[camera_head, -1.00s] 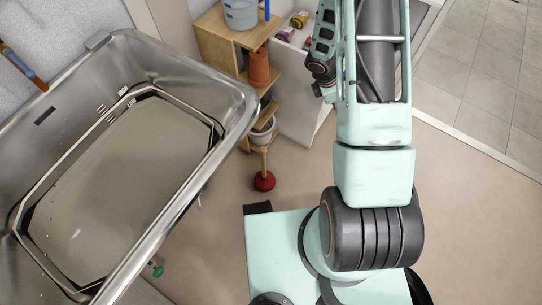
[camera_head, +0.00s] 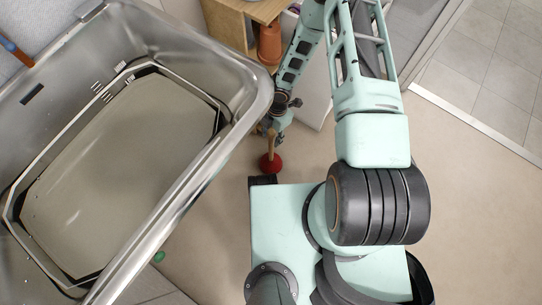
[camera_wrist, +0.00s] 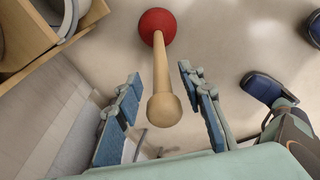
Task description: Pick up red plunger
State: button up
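The red plunger has a red rubber cup (camera_head: 271,163) on the floor and a wooden handle standing up from it. In the wrist view its red cup (camera_wrist: 157,24) is at the top and its handle (camera_wrist: 161,75), ending in a rounded knob, points toward the camera. My gripper (camera_wrist: 161,112) is open, with one blue-padded finger on each side of the handle and visible gaps to both. In the head view my gripper (camera_head: 270,125) is at the upper part of the handle, small and partly hidden by the arm.
A metal washtub basin (camera_head: 255,100) fills the left side. A wooden shelf (camera_head: 235,12) with a terracotta pot (camera_head: 269,43) stands behind the plunger; its wooden edge and a bucket show at the wrist view's upper left. The tiled floor at right is clear.

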aim_at(270, 144)
jog(key=f, duration=0.1)
jog(key=f+b, duration=0.1)
jog(key=f, duration=0.1)
jog(key=s+a+f+b, duration=0.1)
jog(key=f, duration=0.1)
jog(key=shift+f, duration=0.1)
grip_shut()
